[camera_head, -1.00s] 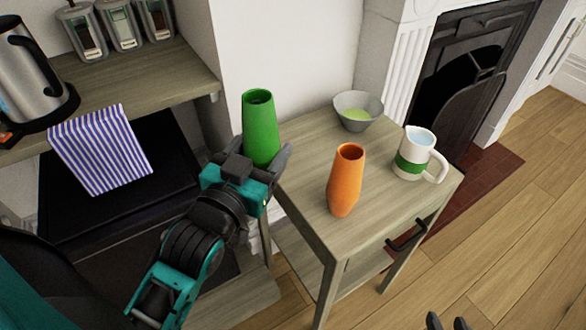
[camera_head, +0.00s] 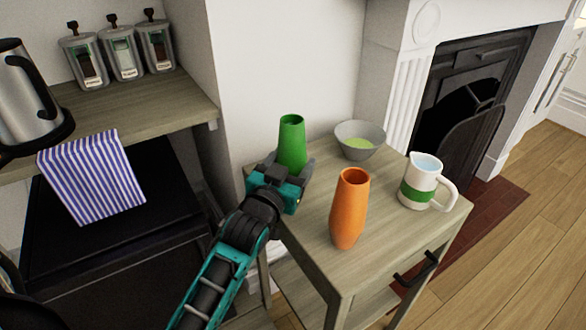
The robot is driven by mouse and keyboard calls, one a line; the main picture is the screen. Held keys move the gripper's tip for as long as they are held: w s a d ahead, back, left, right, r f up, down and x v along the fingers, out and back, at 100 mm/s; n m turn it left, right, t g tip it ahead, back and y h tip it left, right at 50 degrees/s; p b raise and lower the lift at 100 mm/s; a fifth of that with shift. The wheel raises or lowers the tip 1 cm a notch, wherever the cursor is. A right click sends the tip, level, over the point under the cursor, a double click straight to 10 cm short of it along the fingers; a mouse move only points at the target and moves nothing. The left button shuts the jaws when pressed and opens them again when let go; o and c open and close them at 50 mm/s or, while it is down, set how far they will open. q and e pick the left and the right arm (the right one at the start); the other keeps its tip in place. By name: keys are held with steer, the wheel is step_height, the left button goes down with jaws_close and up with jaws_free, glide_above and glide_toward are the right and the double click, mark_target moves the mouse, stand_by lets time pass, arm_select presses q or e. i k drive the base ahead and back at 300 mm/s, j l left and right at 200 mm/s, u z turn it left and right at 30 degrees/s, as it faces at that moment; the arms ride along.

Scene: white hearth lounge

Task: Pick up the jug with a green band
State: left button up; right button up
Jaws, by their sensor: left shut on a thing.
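The jug with a green band (camera_head: 423,182) is white with a handle on its right. It stands upright on the right part of the small wooden table (camera_head: 315,215). My left gripper (camera_head: 291,172) is shut on a green vase (camera_head: 292,142), at the table's back left, well to the left of the jug. The gripper hides the vase's lower part, so I cannot tell whether it touches the tabletop. My right gripper is not in view.
An orange vase (camera_head: 349,208) stands at the table's front middle, left of the jug. A grey bowl (camera_head: 360,140) with something green inside stands behind. A counter with a kettle (camera_head: 28,92) and a striped cloth (camera_head: 92,177) is at left.

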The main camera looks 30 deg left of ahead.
mark_target(422, 175)
steer(key=k+l, duration=0.1)
steer(key=k, duration=0.35)
steer(key=k+l, duration=0.1)
steer(key=k, duration=0.35)
